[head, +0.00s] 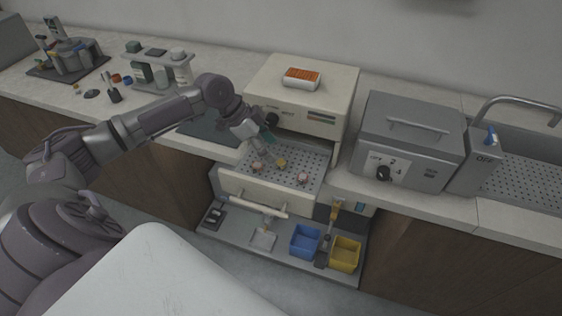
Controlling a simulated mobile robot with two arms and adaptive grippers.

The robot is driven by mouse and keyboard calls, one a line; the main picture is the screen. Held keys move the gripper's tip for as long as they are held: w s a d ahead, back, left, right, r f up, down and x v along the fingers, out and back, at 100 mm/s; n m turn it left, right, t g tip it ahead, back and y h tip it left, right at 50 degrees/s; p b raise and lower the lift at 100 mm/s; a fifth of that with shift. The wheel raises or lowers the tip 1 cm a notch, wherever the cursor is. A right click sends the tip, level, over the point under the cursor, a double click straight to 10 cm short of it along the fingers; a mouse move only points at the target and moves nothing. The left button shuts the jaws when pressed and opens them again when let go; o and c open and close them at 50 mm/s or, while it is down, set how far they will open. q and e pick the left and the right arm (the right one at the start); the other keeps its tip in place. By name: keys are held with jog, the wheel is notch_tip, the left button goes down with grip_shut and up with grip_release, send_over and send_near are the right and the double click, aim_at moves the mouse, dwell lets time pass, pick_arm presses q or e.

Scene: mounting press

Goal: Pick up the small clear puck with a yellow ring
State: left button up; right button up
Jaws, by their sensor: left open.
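The small puck with a yellow ring (281,163) stands on the perforated metal tray (301,158) of the beige press. A puck with an orange-brown tone (257,167) stands to its left, and a pinkish one (302,178) to its right. My left gripper (267,150) is open and hangs over the back left part of the tray, just up and left of the yellow-ringed puck. It looks empty. Whether its fingers touch any puck is too small to tell. My right gripper is not in view.
The beige press housing (305,88) rises behind the tray. A grey machine with a dial (410,140) stands to the right, beside a sink. Below the tray, a lower shelf holds a blue bin (305,241) and a yellow bin (345,254). A bottle rack (160,75) stands at the left.

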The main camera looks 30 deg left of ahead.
aim_at(281, 162)
pick_arm(q)
jog(key=shift+w+d+f, duration=0.2)
jog(key=shift+w+f, duration=0.05)
jog(key=shift+f, duration=0.1)
jog(key=shift+w+f, duration=0.1)
jog(key=shift+f, duration=0.1)
jog(key=x, duration=0.1)
jog(key=p+x, duration=0.1)
jog(key=x, duration=0.2)
jog(key=shift+a+f+p, duration=0.35)
jog(key=shift+d+f, duration=0.15)
jog(key=shift+f, duration=0.2)
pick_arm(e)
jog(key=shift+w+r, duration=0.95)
pick_arm(q)
jog(key=shift+c, duration=0.3)
jog(key=shift+c, duration=1.4)
jog(key=c, duration=0.7)
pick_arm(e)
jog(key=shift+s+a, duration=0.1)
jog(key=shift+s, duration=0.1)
